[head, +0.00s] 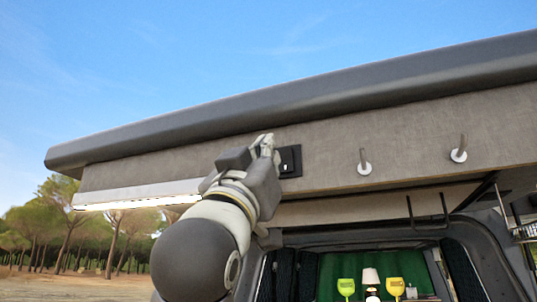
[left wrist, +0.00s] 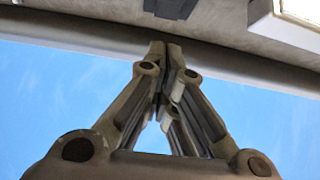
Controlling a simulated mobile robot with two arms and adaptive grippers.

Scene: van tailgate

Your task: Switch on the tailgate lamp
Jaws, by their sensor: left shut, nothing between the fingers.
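The tailgate lamp (head: 135,196) is a long pale bar under the left part of the raised tailgate, and its underside glows bright warm white. Its end also shows at the top right of the left wrist view (left wrist: 288,22). The black switch plate (head: 291,162) with a small light rocker sits on the tailgate's grey inner panel. It shows partly, cut by the top edge, in the left wrist view (left wrist: 170,7). My left gripper (head: 266,143) is shut and empty, its tips just left of the plate; I cannot tell whether they touch the panel. My right gripper is not in view.
Two pegs (head: 364,162) (head: 458,150) stick out of the panel to the right of the switch. A dark wire hook (head: 428,222) hangs below. Open sky lies left.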

